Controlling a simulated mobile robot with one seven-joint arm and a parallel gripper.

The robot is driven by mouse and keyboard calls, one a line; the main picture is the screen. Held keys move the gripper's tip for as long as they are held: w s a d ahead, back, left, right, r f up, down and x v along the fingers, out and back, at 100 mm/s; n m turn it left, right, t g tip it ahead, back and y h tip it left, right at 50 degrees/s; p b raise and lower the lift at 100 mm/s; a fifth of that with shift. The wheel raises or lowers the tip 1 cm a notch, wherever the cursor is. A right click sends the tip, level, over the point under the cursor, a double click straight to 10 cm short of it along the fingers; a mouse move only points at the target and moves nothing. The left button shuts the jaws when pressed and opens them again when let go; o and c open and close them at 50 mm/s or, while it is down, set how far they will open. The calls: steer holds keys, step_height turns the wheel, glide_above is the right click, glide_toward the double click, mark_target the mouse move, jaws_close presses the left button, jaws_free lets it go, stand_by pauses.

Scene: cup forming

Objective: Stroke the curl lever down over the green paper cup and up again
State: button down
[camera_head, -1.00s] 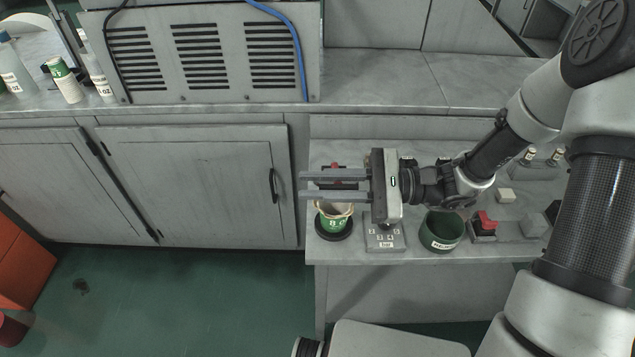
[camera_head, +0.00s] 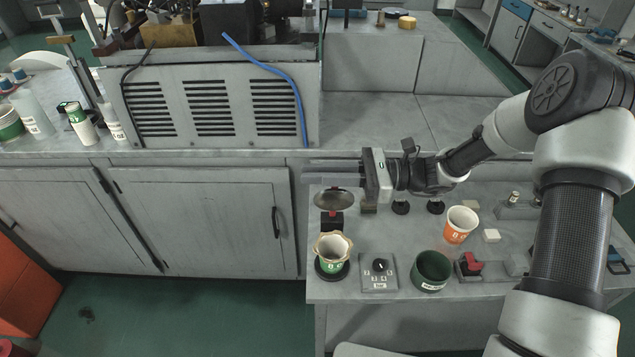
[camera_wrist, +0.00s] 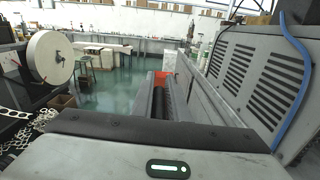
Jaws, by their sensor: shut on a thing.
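The green paper cup (camera_head: 333,252) stands upright in a black round holder (camera_head: 332,272) near the small bench's front left corner. Its cream rim looks wavy. The curl lever's round metal head (camera_head: 334,200) is behind the cup and clear of it, above a black block with some red. My gripper (camera_head: 310,174) points left, just above and behind this head. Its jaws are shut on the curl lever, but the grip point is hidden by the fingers.
To the right stand a switch box (camera_head: 379,273), a dark green bin (camera_head: 432,270), an orange cup (camera_head: 460,225) and a red-topped device (camera_head: 471,265). A large vented machine (camera_head: 210,105) sits on the back counter. Green floor is open at the lower left.

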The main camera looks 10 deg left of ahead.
steer(key=shift+w+f, duration=0.25)
steer(key=shift+w, duration=0.15)
steer(key=shift+f, duration=0.1)
steer(key=c, duration=1.8)
jaws_free()
steer(key=shift+w+a, duration=0.1)
steer(key=shift+w, duration=0.1)
steer(key=shift+o, duration=0.2)
steer(key=shift+s, duration=0.1)
steer(key=b+v, duration=0.2)
steer(key=v, duration=1.5)
steer(key=shift+d, duration=0.25)
